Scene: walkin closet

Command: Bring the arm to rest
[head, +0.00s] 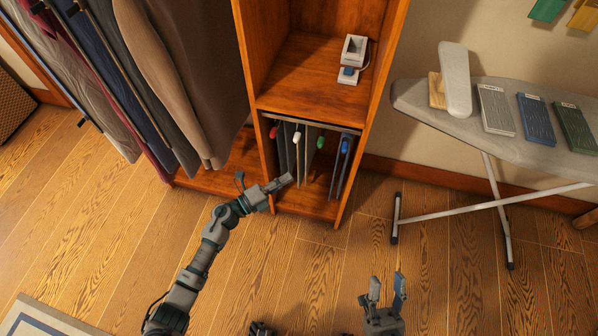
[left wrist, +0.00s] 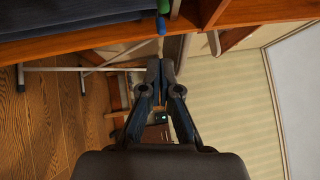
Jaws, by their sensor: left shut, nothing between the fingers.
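My left arm reaches up from the bottom left in the head view. Its gripper (head: 285,182) is shut and empty, in front of the lower compartment of the wooden cabinet (head: 250,70). In the left wrist view the fingertips of the left gripper (left wrist: 160,70) meet with nothing between them. My right gripper (head: 387,284) is low in the head view, over the floor, with its two fingers apart and nothing seen between them.
Trousers hangers with coloured ends (head: 297,140) hang in the cabinet's lower compartment, close to my left gripper. Clothes (head: 170,70) hang at the left. An ironing board (head: 420,100) with several items stands at the right. The wooden floor (head: 270,260) between is clear.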

